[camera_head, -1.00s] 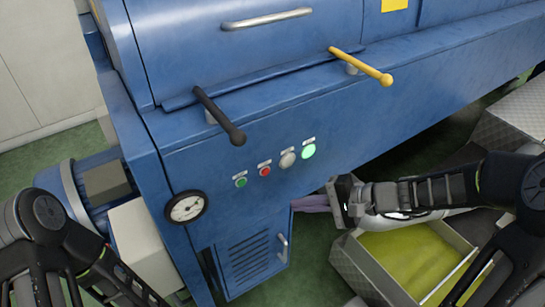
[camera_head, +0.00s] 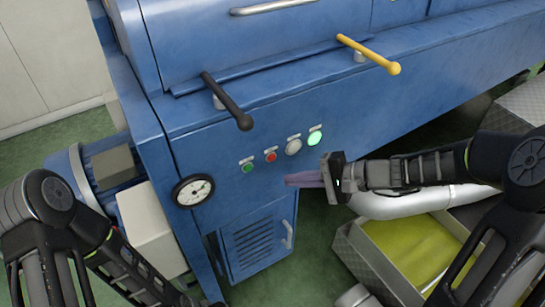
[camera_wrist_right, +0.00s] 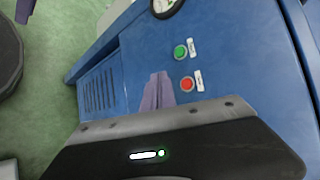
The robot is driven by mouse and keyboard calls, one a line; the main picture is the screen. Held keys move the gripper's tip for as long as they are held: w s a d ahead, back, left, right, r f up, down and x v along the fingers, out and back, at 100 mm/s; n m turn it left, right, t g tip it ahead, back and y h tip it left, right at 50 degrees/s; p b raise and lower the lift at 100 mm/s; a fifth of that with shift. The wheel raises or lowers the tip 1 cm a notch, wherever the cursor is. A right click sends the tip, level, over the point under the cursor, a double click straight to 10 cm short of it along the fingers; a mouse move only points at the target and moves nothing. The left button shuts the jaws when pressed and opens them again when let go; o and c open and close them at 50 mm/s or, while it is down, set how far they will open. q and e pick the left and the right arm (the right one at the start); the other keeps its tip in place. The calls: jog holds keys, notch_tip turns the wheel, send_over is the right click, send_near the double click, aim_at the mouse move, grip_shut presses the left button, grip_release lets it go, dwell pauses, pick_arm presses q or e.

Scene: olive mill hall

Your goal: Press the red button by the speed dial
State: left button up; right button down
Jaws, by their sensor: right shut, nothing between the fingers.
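The red button (camera_head: 270,156) is a small round button with a pale label, on the front of the blue machine (camera_head: 330,105). It also shows in the right wrist view (camera_wrist_right: 187,84). The round white-faced dial (camera_head: 194,190) sits lower left of it. My right gripper (camera_head: 288,180) is shut and empty, its purple fingers pointing at the panel a little below and right of the red button. In the wrist view the fingertips lie left of the button, and I see no contact. A purple tip at that view's upper left may be my left gripper (camera_wrist_right: 25,9); its jaws are unclear.
A green button (camera_head: 247,166) is left of the red one; a pale knob (camera_head: 293,147) and lit green lamp (camera_head: 315,138) are right. A black lever (camera_head: 228,102) and yellow lever (camera_head: 370,54) stick out above. A metal bin (camera_head: 405,250) stands below my right arm.

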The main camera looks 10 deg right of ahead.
aim_at(272, 158)
jog(key=shift+w+a, duration=0.3)
jog(key=shift+w, duration=0.45)
jog(key=shift+w+a, duration=0.3)
jog(key=shift+w, duration=0.5)
jog(key=shift+w+a, duration=0.3)
jog(key=shift+w, duration=0.45)
jog(key=shift+w+b, duration=0.1)
jog(key=shift+b, duration=0.3)
jog(key=shift+w+a, duration=0.15)
jog(key=shift+w, duration=0.15)
jog(key=shift+w+a+b, duration=0.15)
jog(key=shift+w+b, duration=0.2)
dwell(0.5)
jog(key=shift+s, duration=0.1)
jog(key=shift+s+d+b, duration=0.3)
jog(key=shift+s+b, duration=0.05)
jog(key=shift+s, duration=0.35)
